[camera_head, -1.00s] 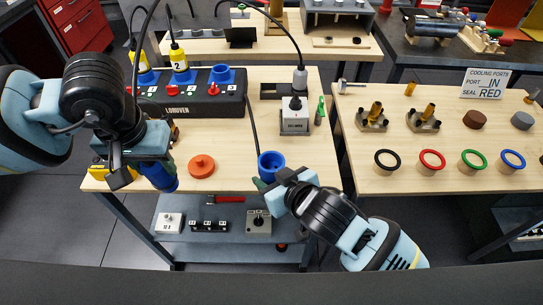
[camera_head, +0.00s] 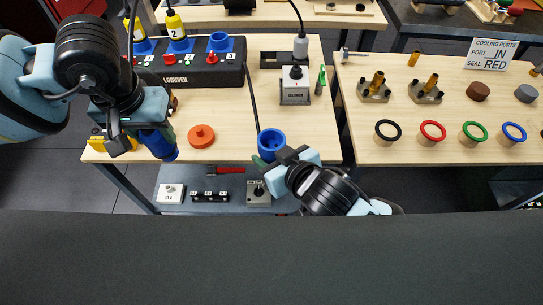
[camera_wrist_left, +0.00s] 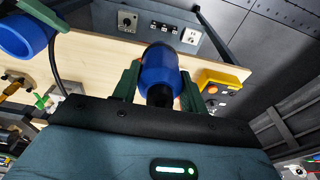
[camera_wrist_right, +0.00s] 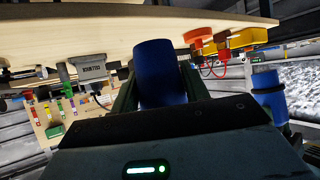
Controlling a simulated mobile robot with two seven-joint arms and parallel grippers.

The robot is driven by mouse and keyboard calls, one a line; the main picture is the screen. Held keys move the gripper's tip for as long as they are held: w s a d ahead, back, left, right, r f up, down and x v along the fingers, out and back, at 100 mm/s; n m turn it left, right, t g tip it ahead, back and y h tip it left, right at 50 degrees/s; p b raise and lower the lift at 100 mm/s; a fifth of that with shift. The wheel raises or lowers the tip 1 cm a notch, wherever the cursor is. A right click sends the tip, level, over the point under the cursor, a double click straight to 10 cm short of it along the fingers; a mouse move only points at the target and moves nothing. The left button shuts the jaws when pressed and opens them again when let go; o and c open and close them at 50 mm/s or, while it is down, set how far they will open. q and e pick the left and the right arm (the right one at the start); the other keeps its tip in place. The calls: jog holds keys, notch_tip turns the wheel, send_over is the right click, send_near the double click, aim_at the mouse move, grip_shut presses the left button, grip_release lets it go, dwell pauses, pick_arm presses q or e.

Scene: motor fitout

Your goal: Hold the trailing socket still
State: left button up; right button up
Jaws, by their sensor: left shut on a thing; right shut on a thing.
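The trailing socket, a blue open-mouthed cylinder (camera_head: 268,143) with a black cable, is at the bench's front edge in the head view. My right gripper (camera_head: 277,160) is shut on it; the right wrist view shows its blue body (camera_wrist_right: 160,72) between the fingers. Its blue ring (camera_wrist_left: 25,36) shows at the upper left of the left wrist view. My left gripper (camera_head: 150,132) is shut on a blue plug (camera_head: 160,146) at the bench's front left. The left wrist view shows this plug (camera_wrist_left: 158,70) between the green fingers. The sockets' contacts are not visible.
A grey switch box (camera_head: 295,84) stands at right. A second bench (camera_head: 450,150) holds coloured rings.

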aim_at(163, 151)
pick_arm(q)
jog(key=shift+r, duration=0.2)
pick_arm(e)
jog(key=shift+w+r, duration=0.1)
jog(key=shift+w, duration=2.1)
pick_arm(q)
jog(key=shift+f, duration=0.15)
pick_arm(e)
jog(key=shift+w, duration=1.4)
pick_arm(q)
jog(key=shift+f, duration=0.45)
pick_arm(e)
jog(key=shift+w, duration=2.1)
pick_arm(q)
jog(key=shift+f+b, duration=0.45)
jog(key=shift+f, duration=0.2)
pick_arm(e)
jog(key=shift+w, duration=1.85)
pick_arm(q)
jog(key=shift+f, duration=0.15)
pick_arm(e)
jog(key=shift+f, duration=0.25)
pick_arm(q)
jog(key=shift+f+g, duration=0.25)
jog(key=shift+g, duration=0.05)
pick_arm(e)
jog(key=shift+f, duration=0.35)
